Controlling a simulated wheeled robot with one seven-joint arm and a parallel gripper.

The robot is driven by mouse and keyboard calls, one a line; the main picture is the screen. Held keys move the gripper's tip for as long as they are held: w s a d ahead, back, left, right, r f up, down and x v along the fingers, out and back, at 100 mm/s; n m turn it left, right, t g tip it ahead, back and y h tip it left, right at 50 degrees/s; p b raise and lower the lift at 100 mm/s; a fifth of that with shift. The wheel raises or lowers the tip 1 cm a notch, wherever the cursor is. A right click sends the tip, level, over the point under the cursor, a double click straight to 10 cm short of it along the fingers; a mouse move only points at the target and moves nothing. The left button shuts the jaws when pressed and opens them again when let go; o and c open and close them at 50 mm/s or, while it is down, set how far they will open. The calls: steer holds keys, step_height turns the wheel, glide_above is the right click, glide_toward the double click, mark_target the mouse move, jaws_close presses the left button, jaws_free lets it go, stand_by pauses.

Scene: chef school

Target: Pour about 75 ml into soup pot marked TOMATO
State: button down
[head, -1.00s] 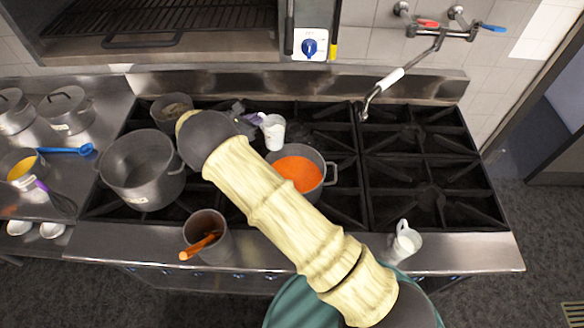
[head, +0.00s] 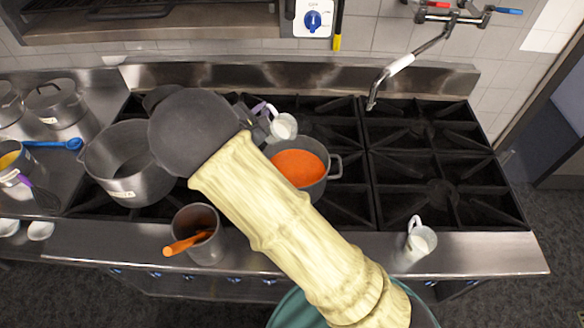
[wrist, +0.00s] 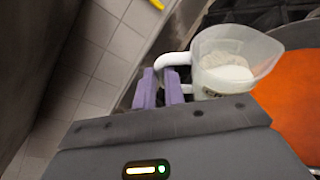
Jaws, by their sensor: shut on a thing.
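My gripper (wrist: 162,88) has its purple fingers shut on the handle of a clear measuring jug (wrist: 220,62) with white contents. The jug (head: 284,127) is held above the stove, at the back left edge of a pot of orange-red soup (head: 298,167). It appears tilted toward the pot. No stream of liquid shows. In the wrist view the soup (wrist: 292,98) lies just right of the jug. I cannot read a TOMATO mark on this pot. My arm hides part of the area left of the soup pot.
A large grey pot (head: 128,180) with a label stands left on the burners. A faucet (head: 400,66) hangs over the clear right burners.

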mark_target(272, 122)
steer(key=shift+s+d+f+m+t+b, duration=0.15)
steer(key=shift+d+f+m+t+b, duration=0.15)
steer(key=shift+d+m+b, duration=0.4)
steer(key=shift+s+a+r+b, duration=0.15)
steer(key=shift+s+r+b, duration=0.25)
steer(key=shift+b, duration=0.2)
steer(key=shift+r+m+t, duration=0.2)
steer(key=shift+m+t, duration=0.1)
steer(key=shift+m, duration=0.1)
steer(key=shift+s+d+r+m+b, duration=0.15)
steer(key=shift+d+r+m+b, duration=0.15)
steer(key=shift+b, duration=0.3)
steer(key=shift+s+d+f+m+t+b, duration=0.25)
steer(key=shift+m+t+b, duration=0.2)
steer(key=shift+b, duration=0.45)
steer(key=shift+s+d+f+m+b, duration=0.1)
steer(key=shift+s+d+m+b, duration=0.2)
steer(key=shift+b, duration=0.3)
steer(key=shift+a, duration=0.1)
steer(key=shift+s+d+f+m+t+b, duration=0.2)
steer(key=shift+s+d+m+t+b, duration=0.2)
steer(key=shift+m+b, duration=0.6)
steer(key=shift+s+d+f+h+b, duration=0.15)
steer(key=shift+s+f+h+b, duration=0.2)
steer(key=shift+b, duration=1.05)
